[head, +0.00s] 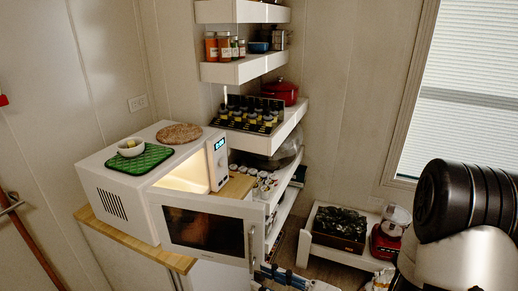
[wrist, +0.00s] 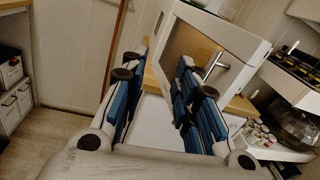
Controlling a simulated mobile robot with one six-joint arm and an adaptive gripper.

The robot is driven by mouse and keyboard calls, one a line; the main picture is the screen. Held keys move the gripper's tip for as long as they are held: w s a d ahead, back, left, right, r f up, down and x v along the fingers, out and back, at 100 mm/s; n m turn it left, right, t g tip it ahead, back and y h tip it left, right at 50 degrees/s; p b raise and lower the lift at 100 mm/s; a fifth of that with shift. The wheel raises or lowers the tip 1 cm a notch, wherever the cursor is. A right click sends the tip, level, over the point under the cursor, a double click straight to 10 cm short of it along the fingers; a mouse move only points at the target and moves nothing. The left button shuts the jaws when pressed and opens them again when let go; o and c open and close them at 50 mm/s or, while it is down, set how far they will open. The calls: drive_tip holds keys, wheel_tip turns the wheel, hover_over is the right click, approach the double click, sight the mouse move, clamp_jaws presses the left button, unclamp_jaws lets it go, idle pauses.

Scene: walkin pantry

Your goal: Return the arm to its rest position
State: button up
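My gripper (wrist: 157,72) is in the wrist view with its two blue-padded fingers spread wide and nothing between them. In the head view, part of my gripper (head: 284,277) shows low at the bottom edge, just right of and below the microwave door. The rest of my arm (head: 470,215) rises at the right of the head view. The white microwave (head: 120,195) has its door (head: 205,230) swung open.
The microwave stands on a wooden counter (head: 88,217) with a green mat, a bowl and a round brown board on top. White shelves (head: 285,130) with jars, bottles and a red pot are close on the right. A low white bench (head: 345,252) carries a dark crate.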

drive_tip(key=s+a+r+n+g+h, duration=0.1)
drive_tip(key=s+a+r+n+g, duration=0.15)
drive_tip(key=s+n+g, duration=0.25)
drive_tip(key=s+a+r+n+g, duration=0.2)
drive_tip(key=s+a+n+g, duration=0.15)
drive_tip(key=s+n, duration=0.2)
drive_tip(key=s+d+n+g+h, duration=0.3)
drive_tip(key=s+d+n+h, duration=0.2)
drive_tip(key=s+n+h, duration=0.15)
drive_tip(key=d+r+n+t+h, duration=0.2)
drive_tip(key=d+t+h, duration=0.1)
drive_tip(key=d, duration=0.3)
drive_tip(key=w+d+r+n+t+h, duration=0.1)
drive_tip(key=d+r+n+t+h, duration=0.2)
drive_tip(key=d+t+h, duration=0.1)
drive_tip(key=shift+w+d+h, duration=0.2)
drive_tip(key=shift+d+h, duration=0.35)
drive_tip(key=shift+d, duration=0.65)
